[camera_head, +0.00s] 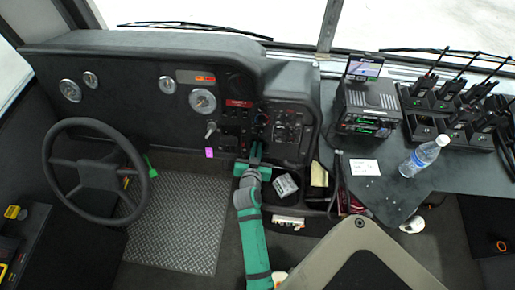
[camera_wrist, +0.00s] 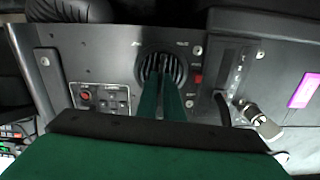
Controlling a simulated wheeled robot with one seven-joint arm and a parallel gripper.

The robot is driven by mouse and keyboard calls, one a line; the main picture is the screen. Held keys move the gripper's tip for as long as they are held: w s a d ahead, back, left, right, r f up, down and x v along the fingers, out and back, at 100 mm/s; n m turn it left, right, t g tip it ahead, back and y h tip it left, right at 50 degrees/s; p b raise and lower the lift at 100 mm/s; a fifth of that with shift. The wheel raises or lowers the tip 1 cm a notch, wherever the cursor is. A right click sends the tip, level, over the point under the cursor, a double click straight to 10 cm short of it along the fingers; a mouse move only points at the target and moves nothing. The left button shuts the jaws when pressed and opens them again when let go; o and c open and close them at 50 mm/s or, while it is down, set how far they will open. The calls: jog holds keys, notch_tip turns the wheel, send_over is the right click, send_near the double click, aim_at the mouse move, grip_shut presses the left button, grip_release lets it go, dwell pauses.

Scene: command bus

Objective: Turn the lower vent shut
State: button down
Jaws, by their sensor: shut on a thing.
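A round black slatted vent (camera_wrist: 150,66) sits in the dark dash panel in the wrist view. My gripper (camera_wrist: 163,76) has its two green fingers close together at the middle of this vent, and they are shut on its slats. The fingers cover the vent's centre, so the slat angle is hard to tell. In the head view my gripper (camera_head: 256,149) reaches up to the lower part of the centre dash panel. There it hides the vent, and the contact is too small to make out.
A lever (camera_wrist: 258,118) and a magenta tag (camera_wrist: 304,90) are right of the vent in the wrist view. A red button (camera_wrist: 85,96) is to its left. In the head view, a steering wheel (camera_head: 140,165) is left, and a bottle (camera_head: 424,156) and radios (camera_head: 366,105) are right.

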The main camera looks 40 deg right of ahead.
jog(key=shift+w+a+f+n, duration=0.1)
jog(key=shift+a+n, duration=0.05)
jog(key=shift+n, duration=1.75)
jog(key=shift+w+a+n, duration=0.1)
jog(key=shift+n, duration=1.8)
jog(key=c, duration=1.9)
grip_release()
jog(key=v, duration=1)
jog(key=shift+s+a, duration=0.25)
jog(key=shift+a, duration=0.1)
